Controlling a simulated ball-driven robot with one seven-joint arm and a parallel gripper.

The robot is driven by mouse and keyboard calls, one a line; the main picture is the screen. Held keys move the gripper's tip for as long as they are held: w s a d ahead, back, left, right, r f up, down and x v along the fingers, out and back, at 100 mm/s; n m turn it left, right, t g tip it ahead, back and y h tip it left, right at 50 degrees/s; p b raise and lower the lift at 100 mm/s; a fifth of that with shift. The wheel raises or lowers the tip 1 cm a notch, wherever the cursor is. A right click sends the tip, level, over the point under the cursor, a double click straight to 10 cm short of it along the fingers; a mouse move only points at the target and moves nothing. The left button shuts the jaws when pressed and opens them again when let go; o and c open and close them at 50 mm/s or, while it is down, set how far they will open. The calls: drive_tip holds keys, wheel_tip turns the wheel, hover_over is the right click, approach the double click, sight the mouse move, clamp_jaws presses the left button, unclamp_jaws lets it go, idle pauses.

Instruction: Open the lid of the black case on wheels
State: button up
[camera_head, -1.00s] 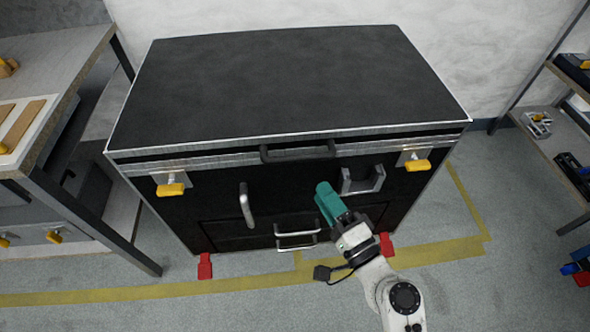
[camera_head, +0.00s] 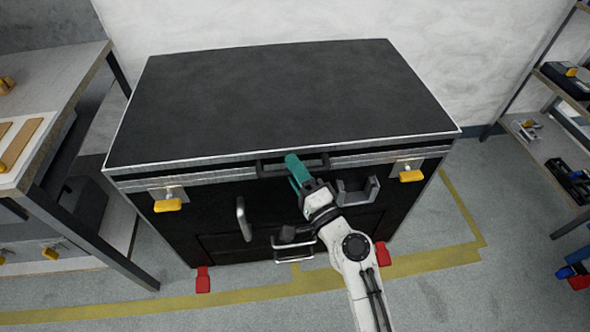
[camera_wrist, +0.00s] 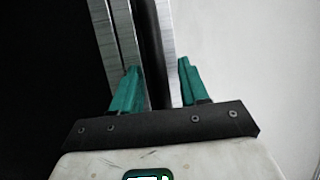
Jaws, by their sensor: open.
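The black case (camera_head: 280,95) stands against the wall with its lid shut, edged in metal. A dark bar handle (camera_head: 318,161) runs along the front of the lid's edge. Yellow latches sit at the left (camera_head: 167,205) and right (camera_head: 411,176) of the case front. My gripper (camera_head: 292,160) is at the lid handle, its teal fingers covering part of it. In the wrist view the open fingers (camera_wrist: 158,80) stand on either side of the dark handle bar (camera_wrist: 152,50), with a gap visible beside it. Whether a finger touches the bar cannot be told.
A wooden workbench (camera_head: 60,75) stands close at the left, and a shelf (camera_head: 545,150) at the right. A silver handle (camera_head: 244,218) and a grey bracket (camera_head: 357,191) stick out from the case front. Red wheel stops (camera_head: 203,280) sit on the floor.

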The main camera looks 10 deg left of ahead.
clamp_jaws()
idle(0.4)
